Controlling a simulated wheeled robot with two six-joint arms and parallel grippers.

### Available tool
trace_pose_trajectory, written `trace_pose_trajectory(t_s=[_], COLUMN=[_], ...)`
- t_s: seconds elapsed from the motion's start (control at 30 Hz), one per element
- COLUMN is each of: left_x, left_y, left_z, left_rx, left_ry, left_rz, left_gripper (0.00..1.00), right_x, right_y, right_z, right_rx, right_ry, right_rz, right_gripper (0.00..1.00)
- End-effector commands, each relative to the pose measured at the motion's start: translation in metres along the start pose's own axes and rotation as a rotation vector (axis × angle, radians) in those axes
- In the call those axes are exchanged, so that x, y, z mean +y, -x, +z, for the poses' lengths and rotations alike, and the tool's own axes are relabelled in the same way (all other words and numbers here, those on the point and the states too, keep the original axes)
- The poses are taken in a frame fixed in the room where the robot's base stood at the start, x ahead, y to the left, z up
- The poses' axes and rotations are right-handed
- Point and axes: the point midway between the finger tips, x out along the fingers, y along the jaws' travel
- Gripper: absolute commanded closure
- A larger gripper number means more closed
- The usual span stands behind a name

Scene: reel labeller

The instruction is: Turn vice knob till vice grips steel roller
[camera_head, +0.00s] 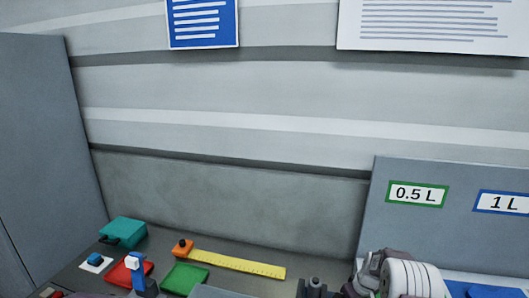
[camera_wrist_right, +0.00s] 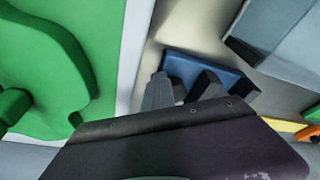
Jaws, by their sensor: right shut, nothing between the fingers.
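My right gripper (camera_wrist_right: 183,88) shows in the right wrist view beyond its dark housing, with its fingertips in front of a blue block (camera_wrist_right: 205,68). It is shut with nothing held. I cannot tell whether its fingers touch the block, or whether the block belongs to the vice. In the head view, grey and white banded parts at the bottom right look like my right arm. I cannot make out the vice knob or the steel roller for certain in either view. My left gripper is not in view.
On the bench at the left of the head view are a teal box (camera_head: 124,232), a green pad (camera_head: 185,279) and a yellow ruler (camera_head: 238,264) beside an orange piece (camera_head: 182,247). A grey panel (camera_head: 440,228) stands at the right. A large green shape (camera_wrist_right: 55,60) fills the wrist view's left.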

Motion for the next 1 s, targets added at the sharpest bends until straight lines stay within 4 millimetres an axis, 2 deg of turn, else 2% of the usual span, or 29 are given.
trace_pose_trajectory(t_s=[1.0], left_x=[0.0], left_y=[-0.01], left_z=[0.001], left_rx=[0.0], left_ry=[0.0], left_rz=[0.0], left_gripper=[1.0], right_x=[-0.029], right_y=[0.0], right_z=[-0.001], right_rx=[0.003], right_ry=[0.0], right_rz=[0.0], right_gripper=[1.0])
